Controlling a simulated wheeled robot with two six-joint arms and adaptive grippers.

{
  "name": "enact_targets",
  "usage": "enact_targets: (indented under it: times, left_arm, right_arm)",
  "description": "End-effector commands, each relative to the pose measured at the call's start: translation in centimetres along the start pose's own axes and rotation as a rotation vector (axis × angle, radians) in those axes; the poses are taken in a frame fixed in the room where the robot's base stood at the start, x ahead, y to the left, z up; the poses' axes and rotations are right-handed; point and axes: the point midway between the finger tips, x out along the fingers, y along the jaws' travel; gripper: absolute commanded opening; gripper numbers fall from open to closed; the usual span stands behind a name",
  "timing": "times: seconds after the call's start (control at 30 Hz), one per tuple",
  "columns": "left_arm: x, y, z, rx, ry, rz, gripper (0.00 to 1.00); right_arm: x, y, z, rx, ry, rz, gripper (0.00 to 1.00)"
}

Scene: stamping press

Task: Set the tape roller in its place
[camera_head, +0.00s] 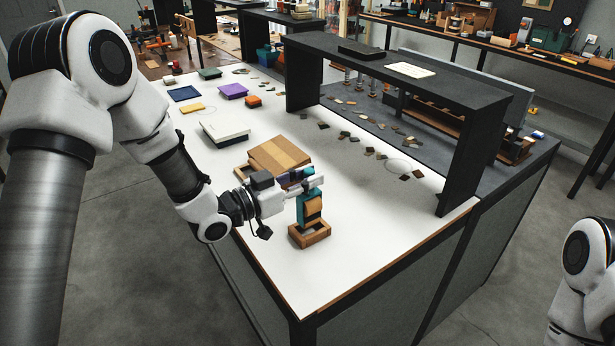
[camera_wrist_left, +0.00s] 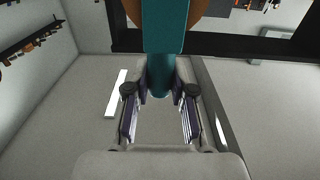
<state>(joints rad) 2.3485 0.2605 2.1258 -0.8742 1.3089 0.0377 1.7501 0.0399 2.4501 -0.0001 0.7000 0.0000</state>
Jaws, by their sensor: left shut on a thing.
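The tape roller (camera_head: 309,208) has a teal body with a tan roll of tape. It stands roughly upright over a small wooden frame (camera_head: 309,235) near the table's front edge. Whether its lower end touches the frame, I cannot tell. My left gripper (camera_head: 312,184) is shut on the upper part of the tape roller. In the left wrist view the teal handle (camera_wrist_left: 164,40) runs between the fingers (camera_wrist_left: 160,110), with part of the brown roll behind it. My right gripper is out of view; only part of my right arm shows at the lower right.
A cardboard box (camera_head: 279,153) lies just behind the wooden frame. A white box (camera_head: 225,132) and purple (camera_head: 233,90), blue (camera_head: 184,93) and orange (camera_head: 254,101) items lie farther back. A black shelf (camera_head: 400,75) spans the table's right part. The white surface (camera_head: 365,230) right of the frame is clear.

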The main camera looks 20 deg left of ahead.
Motion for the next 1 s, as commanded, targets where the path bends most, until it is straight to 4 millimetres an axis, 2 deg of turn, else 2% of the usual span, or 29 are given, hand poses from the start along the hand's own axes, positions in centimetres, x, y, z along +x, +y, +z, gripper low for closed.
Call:
enact_targets:
  times: [0.4,1.0]
  left_arm:
    - [0.2,0.0,0.1,0.0,0.001,0.0,0.0]
    - [0.2,0.0,1.9,0.0,0.001,0.0,0.0]
  right_arm:
    - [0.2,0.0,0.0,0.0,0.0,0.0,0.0]
    - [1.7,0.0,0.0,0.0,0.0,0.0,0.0]
